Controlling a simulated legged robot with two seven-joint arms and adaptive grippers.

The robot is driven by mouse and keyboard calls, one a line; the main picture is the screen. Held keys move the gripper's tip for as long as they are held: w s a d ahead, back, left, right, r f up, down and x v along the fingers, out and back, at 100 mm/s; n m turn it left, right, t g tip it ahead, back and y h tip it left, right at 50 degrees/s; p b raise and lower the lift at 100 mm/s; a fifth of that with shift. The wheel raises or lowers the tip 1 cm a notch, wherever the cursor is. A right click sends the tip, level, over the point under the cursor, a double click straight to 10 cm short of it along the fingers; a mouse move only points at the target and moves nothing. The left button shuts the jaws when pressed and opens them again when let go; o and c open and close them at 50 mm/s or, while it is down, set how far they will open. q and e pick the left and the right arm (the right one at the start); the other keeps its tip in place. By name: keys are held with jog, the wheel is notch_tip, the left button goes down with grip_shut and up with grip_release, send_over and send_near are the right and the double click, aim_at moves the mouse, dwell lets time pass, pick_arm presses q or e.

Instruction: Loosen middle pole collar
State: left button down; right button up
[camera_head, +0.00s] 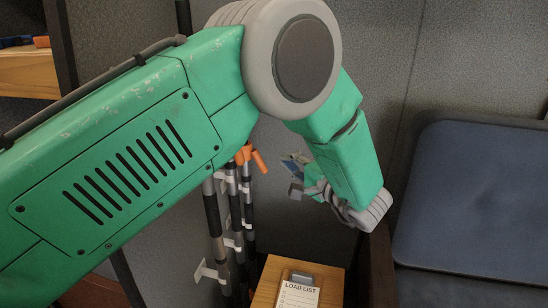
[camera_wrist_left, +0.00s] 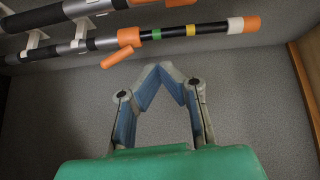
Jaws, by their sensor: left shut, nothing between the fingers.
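Black-and-grey poles (camera_head: 212,212) stand against the wall, partly hidden behind my left arm in the head view. An orange collar lever (camera_head: 259,161) sticks out near the top of the visible part. In the left wrist view, one pole (camera_wrist_left: 208,29) crosses the top with an orange collar (camera_wrist_left: 129,37) and its orange lever (camera_wrist_left: 117,57) angled off it. I cannot tell which pole is the middle one. My left gripper (camera_head: 294,176) is to the right of the lever, apart from it. In the wrist view the gripper (camera_wrist_left: 161,68) is shut and empty, its tips below the pole.
White wall clips (camera_head: 205,271) hold the poles. A wooden stand (camera_head: 268,293) with a load list (camera_head: 298,296) is below. A dark blue padded seat (camera_head: 470,200) is at right, and a wooden shelf (camera_head: 28,73) at upper left. Grey wall backs the gripper.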

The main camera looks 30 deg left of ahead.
pick_arm(q)
jog(key=a+b, duration=0.2)
jog(key=a, duration=0.8)
jog(key=shift+a+f, duration=0.25)
jog(key=shift+a, duration=0.05)
pick_arm(e)
jog(key=shift+f, duration=1.35)
pick_arm(q)
jog(key=shift+w, duration=0.1)
